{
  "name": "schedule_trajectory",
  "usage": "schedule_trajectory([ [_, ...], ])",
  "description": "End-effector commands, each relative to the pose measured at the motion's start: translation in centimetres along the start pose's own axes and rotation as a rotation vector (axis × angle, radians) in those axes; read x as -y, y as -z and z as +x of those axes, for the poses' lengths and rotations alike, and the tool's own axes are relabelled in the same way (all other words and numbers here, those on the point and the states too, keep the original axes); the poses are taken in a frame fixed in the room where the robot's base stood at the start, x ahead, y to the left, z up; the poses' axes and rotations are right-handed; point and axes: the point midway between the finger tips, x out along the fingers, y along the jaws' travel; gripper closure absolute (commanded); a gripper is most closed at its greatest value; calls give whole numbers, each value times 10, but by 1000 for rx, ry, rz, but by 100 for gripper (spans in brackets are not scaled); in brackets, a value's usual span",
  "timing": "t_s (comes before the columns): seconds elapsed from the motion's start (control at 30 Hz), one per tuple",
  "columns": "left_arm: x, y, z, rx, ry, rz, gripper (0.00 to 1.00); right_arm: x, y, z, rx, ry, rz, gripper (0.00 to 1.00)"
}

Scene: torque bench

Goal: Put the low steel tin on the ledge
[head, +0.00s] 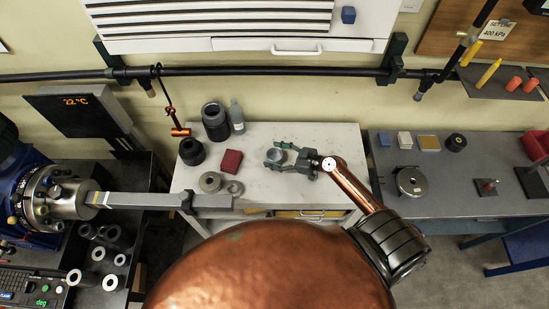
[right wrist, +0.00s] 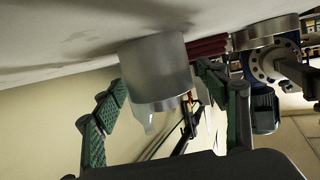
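The low steel tin (head: 284,156) stands on the pale middle bench top, a short grey cylinder. In the right wrist view the tin (right wrist: 155,72) shows large and upside down, against the bench top. My right gripper (head: 271,157) has its green fingers spread on either side of the tin, around it. The fingers look open, with no clear grip on it. A dark ledge (head: 487,84) sticks out from the wall at the upper right and carries yellow and orange items. My left gripper is not in view.
The middle bench (head: 330,140) also holds dark cylinders (head: 214,121), a clear bottle (head: 236,116), a red block (head: 231,161) and steel rings (head: 210,182). A grey bar (head: 150,200) reaches over its front left. A dark pipe (head: 270,71) crosses the wall behind.

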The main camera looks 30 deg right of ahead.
Motion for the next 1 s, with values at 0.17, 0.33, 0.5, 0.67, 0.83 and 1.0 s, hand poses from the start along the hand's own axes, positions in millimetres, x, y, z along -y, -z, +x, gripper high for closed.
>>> schedule_trajectory([
  [0.17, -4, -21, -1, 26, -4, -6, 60, 0, 0, 0, 0, 0, 0, 47],
  [0.33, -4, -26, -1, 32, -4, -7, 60, 0, 0, 0, 0, 0, 0, 59],
  [0.5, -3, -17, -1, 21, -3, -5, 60, 0, 0, 0, 0, 0, 0, 70],
  [0.67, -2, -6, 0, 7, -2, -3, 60, 0, 0, 0, 0, 0, 0, 81],
  [0.83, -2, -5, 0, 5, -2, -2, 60, 0, 1, 0, 0, 0, 0, 81],
  [1.0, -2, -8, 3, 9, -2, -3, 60, 0, 7, -2, -1, 1, -3, 81],
])
